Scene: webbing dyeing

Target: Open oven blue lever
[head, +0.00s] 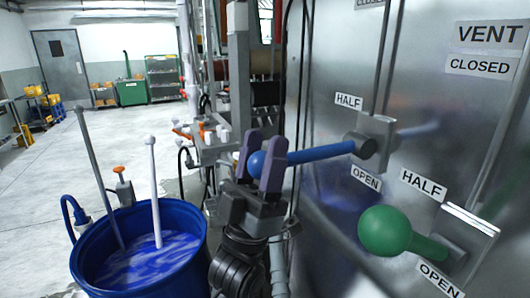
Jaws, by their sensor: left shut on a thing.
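The blue lever (325,152) sticks out from a metal pivot block on the oven's steel front, in the middle of the head view. It points left and is nearly level, with its knob end at the left. My left gripper (262,163) has its two purple-grey fingers shut on the blue knob, one on each side. A HALF label (349,101) sits above the lever and an OPEN label (366,178) sits below its pivot. My right gripper is not in the view.
A green ball-ended lever (384,231) juts out at the lower right, close to the blue one. A blue drum (196,243) of blue liquid stands at the lower left with rods in it. Open floor lies at the far left.

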